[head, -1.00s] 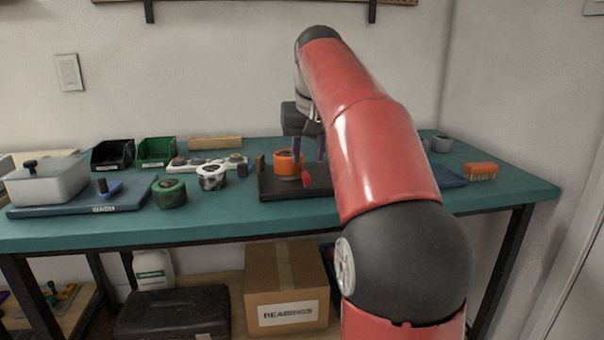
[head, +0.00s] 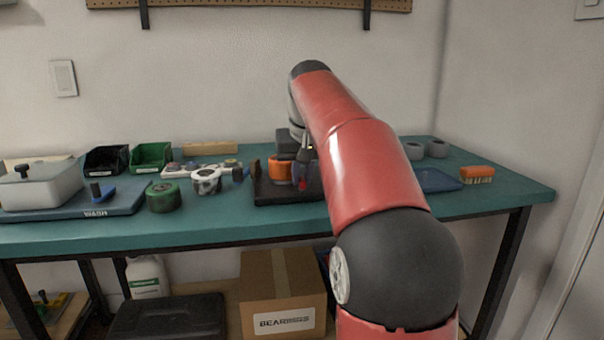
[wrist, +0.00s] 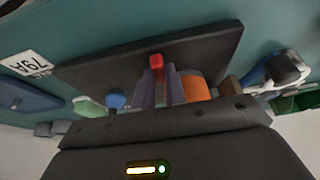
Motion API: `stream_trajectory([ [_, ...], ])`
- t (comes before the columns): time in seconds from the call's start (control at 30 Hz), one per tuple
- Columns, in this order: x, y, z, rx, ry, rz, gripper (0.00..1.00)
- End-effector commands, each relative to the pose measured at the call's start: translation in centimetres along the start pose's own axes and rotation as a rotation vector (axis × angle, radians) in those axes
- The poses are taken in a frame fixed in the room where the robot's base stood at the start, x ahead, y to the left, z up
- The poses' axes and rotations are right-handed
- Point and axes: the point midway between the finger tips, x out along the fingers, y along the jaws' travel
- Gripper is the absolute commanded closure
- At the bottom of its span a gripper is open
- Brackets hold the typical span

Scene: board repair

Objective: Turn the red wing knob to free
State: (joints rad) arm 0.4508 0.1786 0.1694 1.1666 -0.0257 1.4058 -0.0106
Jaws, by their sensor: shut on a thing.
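The red wing knob (wrist: 156,66) shows in the wrist view at the tips of my two purple fingers, on the dark plate (wrist: 95,67). In the head view the red wing knob (head: 302,185) is a small red patch in front of the orange round part (head: 279,170). My gripper (wrist: 160,78) is shut on the knob. The fingers hide part of it, and I cannot read its turn angle. The orange part (wrist: 196,88) stands just right of the fingers in the wrist view, and a blue knob (wrist: 115,101) is to their left.
Left of the dark plate are a black-and-white roll (head: 206,182), a green roll (head: 163,197) and the wash tray (head: 120,205). Green (head: 152,157) and black bins (head: 106,159) stand behind. A brush (head: 477,174) and grey rolls (head: 437,148) are at the right.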

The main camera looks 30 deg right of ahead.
Motion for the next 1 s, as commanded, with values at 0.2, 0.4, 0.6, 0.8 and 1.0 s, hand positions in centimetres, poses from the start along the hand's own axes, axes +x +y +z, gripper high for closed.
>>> stream_trajectory([
  [0.2,-0.07,0.05,-0.01,-0.008,0.0,-0.003,1.0],
  [0.4,-0.19,0.09,-0.04,-0.065,-0.002,-0.027,1.0],
  [0.6,-0.34,0.21,-0.13,-0.19,-0.002,-0.079,1.0],
  [0.8,-0.38,0.3,-0.21,-0.361,-0.002,-0.15,1.0],
  [1.0,-0.33,0.42,-0.28,-0.536,-0.002,-0.224,1.0],
])
